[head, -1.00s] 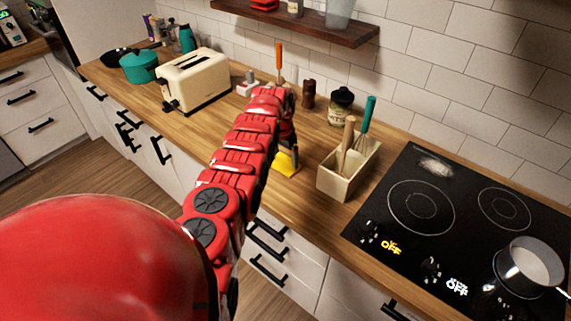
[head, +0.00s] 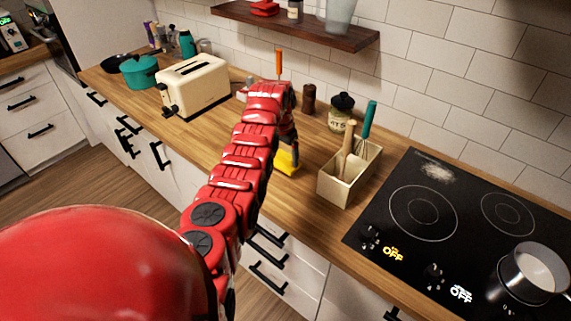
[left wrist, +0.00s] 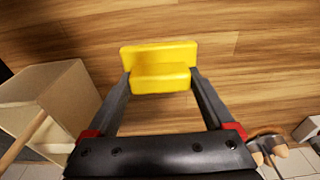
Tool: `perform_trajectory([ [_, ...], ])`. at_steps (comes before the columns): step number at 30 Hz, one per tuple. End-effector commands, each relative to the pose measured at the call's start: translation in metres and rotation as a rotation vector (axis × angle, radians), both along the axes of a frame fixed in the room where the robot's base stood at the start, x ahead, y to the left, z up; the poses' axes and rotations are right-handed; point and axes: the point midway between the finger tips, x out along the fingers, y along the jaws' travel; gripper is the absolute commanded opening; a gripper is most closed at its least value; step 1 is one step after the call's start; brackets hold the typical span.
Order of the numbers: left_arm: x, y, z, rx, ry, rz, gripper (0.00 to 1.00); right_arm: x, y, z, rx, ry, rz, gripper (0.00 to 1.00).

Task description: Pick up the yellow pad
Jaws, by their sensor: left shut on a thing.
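The yellow pad (left wrist: 158,55) is a bright yellow block with a raised part on a wider, flat part. In the left wrist view the two fingers of my left gripper (left wrist: 160,82) are closed on the sides of the raised part. My left gripper (head: 288,147) is mostly hidden there by the arm. I cannot tell whether the pad touches the counter. My right gripper is not in view.
A wooden utensil box (head: 349,180) with a whisk stands close to the right of the pad. The black cooktop (head: 450,215) with a pot (head: 532,272) is further right. A cream toaster (head: 193,86) is to the left. A jar (head: 341,112) stands behind.

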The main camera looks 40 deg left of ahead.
Motion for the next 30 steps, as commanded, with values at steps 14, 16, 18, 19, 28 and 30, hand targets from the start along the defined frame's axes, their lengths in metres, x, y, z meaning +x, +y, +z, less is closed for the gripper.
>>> perform_trajectory([
  [14, -0.066, -0.029, 0.011, -0.016, 0.005, 0.005, 0.30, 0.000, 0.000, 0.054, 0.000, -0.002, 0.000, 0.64],
  [16, -0.077, -0.034, 0.013, -0.023, 0.003, 0.011, 0.30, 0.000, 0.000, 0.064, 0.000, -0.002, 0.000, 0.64],
  [18, -0.086, -0.040, 0.011, -0.018, 0.000, 0.005, 0.30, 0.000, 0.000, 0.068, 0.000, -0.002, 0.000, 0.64],
  [19, -0.092, -0.043, 0.011, -0.020, 0.002, 0.006, 0.30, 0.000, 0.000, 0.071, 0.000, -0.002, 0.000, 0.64],
  [28, -0.131, -0.058, 0.012, -0.012, 0.000, 0.005, 0.30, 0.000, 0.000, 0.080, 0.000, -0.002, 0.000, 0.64],
  [30, -0.137, -0.061, 0.013, -0.011, 0.000, 0.004, 0.30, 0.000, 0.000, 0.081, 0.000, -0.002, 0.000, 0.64],
])
